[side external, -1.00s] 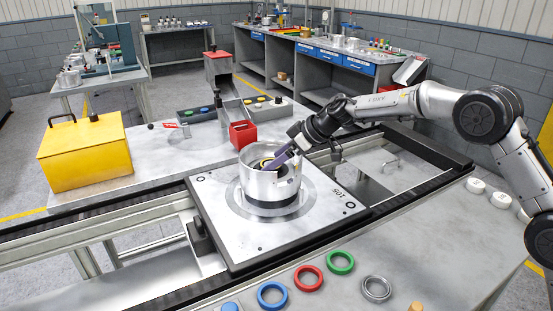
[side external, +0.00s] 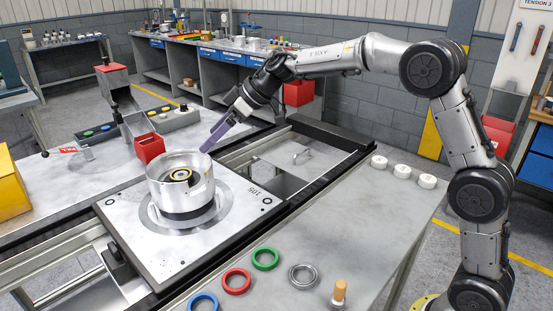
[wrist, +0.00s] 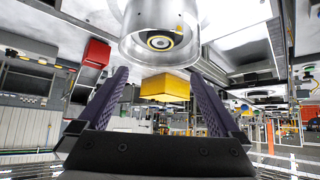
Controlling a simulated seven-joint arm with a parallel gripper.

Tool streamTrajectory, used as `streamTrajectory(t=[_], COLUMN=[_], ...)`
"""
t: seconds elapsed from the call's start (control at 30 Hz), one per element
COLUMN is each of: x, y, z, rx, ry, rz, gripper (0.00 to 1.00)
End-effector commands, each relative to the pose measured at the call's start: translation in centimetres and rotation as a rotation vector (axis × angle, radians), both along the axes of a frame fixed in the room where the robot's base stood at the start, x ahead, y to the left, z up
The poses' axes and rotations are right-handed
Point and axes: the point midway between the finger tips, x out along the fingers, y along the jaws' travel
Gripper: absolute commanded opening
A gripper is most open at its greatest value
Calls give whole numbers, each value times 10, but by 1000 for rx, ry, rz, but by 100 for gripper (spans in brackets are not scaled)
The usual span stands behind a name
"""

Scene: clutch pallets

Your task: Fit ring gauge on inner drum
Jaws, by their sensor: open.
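A silver drum (side external: 180,190) stands upright on a square pallet plate (side external: 120,217). Inside its open top is a smaller round hub with a yellow and black ring (side external: 180,175); these also show in the wrist view, the drum (wrist: 192,18) and the yellow-ringed hub (wrist: 160,42). On the front bench lie a green ring (side external: 265,259), a red ring (side external: 236,281), a blue ring (side external: 203,303) and a bare metal ring (side external: 302,276). Which one is the ring gauge I cannot tell. My gripper (side external: 206,146) is above and right of the drum, apart from it. Its purple fingers (wrist: 160,75) are spread and empty.
A red bin (side external: 149,147) and button boxes (side external: 174,118) stand behind the pallet. A yellow box (side external: 12,187) is at left. Several white pucks (side external: 402,171) and a wooden-topped peg (side external: 340,292) are on the front bench. The bench middle is clear. Conveyor rails flank the pallet.

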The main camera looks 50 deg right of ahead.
Motion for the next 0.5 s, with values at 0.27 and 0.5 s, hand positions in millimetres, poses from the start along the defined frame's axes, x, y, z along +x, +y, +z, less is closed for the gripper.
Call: streamTrajectory(t=[0.27,0.5], x=[-1,-24], y=[4,-16], z=[25,128], rx=[30,99], ry=[-89,-464], rz=[-13,-207], gripper=[100,100])
